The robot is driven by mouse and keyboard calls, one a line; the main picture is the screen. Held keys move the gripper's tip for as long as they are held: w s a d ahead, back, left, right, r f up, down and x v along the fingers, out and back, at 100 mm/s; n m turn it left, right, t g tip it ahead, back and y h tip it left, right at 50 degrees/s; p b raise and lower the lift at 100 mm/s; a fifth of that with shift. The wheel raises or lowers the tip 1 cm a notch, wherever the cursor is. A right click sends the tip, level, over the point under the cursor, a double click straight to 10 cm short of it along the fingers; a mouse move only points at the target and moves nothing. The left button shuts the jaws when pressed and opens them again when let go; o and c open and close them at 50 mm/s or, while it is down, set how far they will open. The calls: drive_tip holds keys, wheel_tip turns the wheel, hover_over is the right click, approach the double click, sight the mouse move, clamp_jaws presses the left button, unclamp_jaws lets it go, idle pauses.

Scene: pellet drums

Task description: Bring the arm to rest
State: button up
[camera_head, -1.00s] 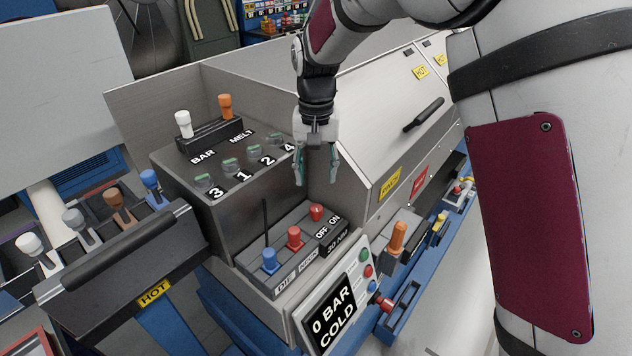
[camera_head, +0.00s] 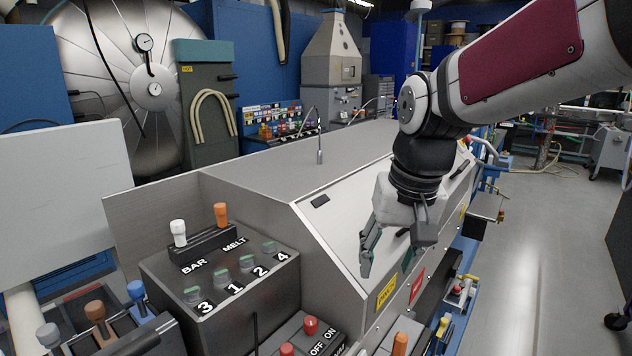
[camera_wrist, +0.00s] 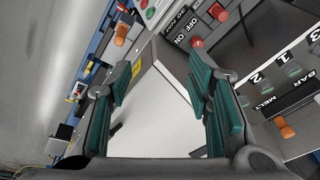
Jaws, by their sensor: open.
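My gripper (camera_head: 388,258) hangs from my arm in front of the sloped metal cover (camera_head: 345,225) of the machine, right of the control box. Its green-padded fingers are apart. In the wrist view my gripper (camera_wrist: 160,100) is open, with nothing between the fingers but the pale machine cover (camera_wrist: 165,110) beyond. It appears apart from the panels.
The control box carries a white BAR lever (camera_head: 179,232), an orange MELT lever (camera_head: 221,214) and several numbered switches. A red knob (camera_head: 310,325) and an orange handle (camera_head: 400,343) stand lower down. Open floor (camera_head: 540,240) lies at right; a large round vessel (camera_head: 130,75) stands behind.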

drive_tip(key=s+d+t, duration=0.1)
drive_tip(key=s+d, duration=0.3)
drive_tip(key=s, duration=0.4)
drive_tip(key=s+d+r+t+h, duration=0.1)
drive_tip(key=s+d, duration=0.3)
drive_tip(key=s, duration=0.4)
drive_tip(key=shift+s+r+t, duration=0.2)
drive_tip(key=shift+s+t, duration=0.2)
drive_tip(key=shift+t, duration=0.2)
